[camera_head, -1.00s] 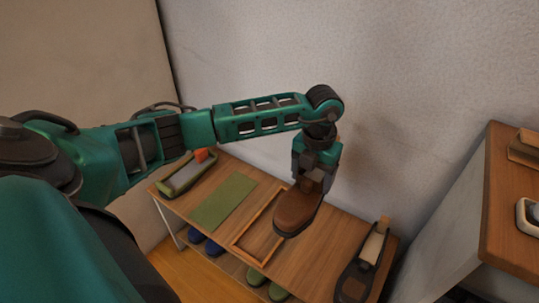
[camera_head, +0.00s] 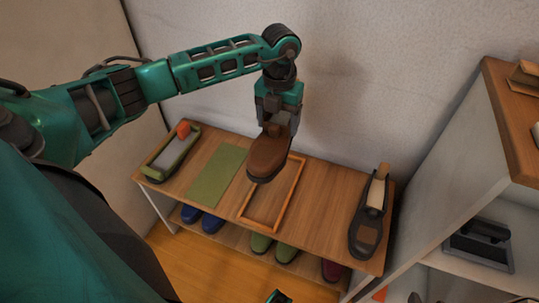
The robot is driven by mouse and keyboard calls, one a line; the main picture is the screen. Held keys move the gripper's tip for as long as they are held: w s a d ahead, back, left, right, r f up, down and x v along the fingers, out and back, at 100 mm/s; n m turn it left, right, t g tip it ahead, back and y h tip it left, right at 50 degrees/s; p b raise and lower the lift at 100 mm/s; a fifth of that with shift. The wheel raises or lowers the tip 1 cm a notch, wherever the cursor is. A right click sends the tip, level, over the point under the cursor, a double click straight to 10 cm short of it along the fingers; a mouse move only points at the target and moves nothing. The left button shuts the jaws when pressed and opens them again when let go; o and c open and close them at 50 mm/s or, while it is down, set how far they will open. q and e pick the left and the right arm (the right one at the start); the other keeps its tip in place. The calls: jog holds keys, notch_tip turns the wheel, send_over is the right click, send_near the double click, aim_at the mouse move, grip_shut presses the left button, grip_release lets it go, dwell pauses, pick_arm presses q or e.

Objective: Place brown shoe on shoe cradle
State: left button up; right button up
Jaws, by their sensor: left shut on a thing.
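The brown shoe (camera_head: 268,155) is held by my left gripper (camera_head: 276,130), which is shut on its upper end. The shoe hangs toe-down above the shelf top, in front of the far left part of a wooden frame (camera_head: 296,183). I cannot tell how far above the surface it is. A dark shoe-shaped stand (camera_head: 363,241) with a light wooden upright lies at the right end of the shelf top. I cannot tell for certain whether the frame or this stand is the cradle. A small teal part, perhaps my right gripper (camera_head: 279,297), shows at the bottom edge; its jaws are not visible.
The shelf top (camera_head: 325,205) also carries a green mat (camera_head: 217,175) and a green-rimmed tray (camera_head: 166,160) with an orange item. Blue shoes (camera_head: 200,218), green shoes (camera_head: 273,247) and a dark red shoe (camera_head: 331,269) are below. A cabinet (camera_head: 490,170) stands close on the right.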

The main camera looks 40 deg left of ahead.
pick_arm(q)
jog(key=shift+a, duration=0.1)
jog(key=shift+f, duration=0.3)
notch_tip(320, 180, down, 19)
jog(key=b, duration=0.6)
jog(key=shift+f, duration=0.15)
pick_arm(e)
jog(key=f, duration=0.1)
jog(key=a+f, duration=0.1)
jog(key=f, duration=0.1)
jog(key=shift+w+a+f, duration=0.15)
jog(key=shift+a+f, duration=0.1)
jog(key=shift+f, duration=0.05)
pick_arm(q)
jog(key=shift+f, duration=0.1)
pick_arm(e)
jog(key=shift+f, duration=0.1)
